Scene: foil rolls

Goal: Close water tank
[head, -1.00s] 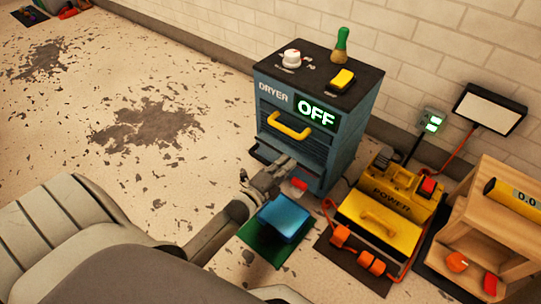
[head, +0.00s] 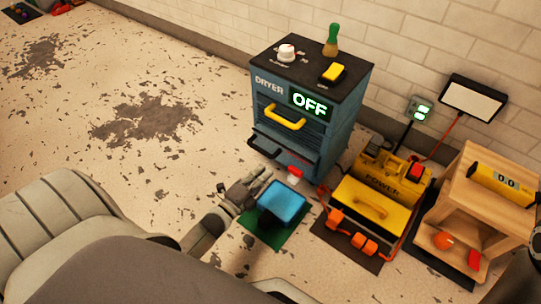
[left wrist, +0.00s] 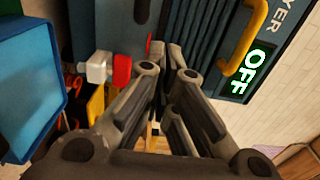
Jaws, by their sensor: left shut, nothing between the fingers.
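The dryer (head: 345,115) is a blue-grey cabinet with a black top, a yellow handle (head: 284,118) and a lit OFF sign. A dark panel (head: 268,149) sticks out low on its front, like a part-open drawer or flap; I cannot tell if this is the water tank. A red and white tap-like piece (head: 294,174) is below it, also in the left wrist view (left wrist: 112,68). A blue open bin (head: 284,203) stands on a green mat. My left gripper (head: 260,182) is shut and empty, just left of the bin and below the panel. My right gripper is not in view.
A yellow power unit (head: 372,198) with orange plugs and cable stands right of the bin. A wooden shelf (head: 470,215) is farther right. A brush and a yellow switch (head: 333,73) are on the dryer. Open floor (head: 160,170) lies to the left.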

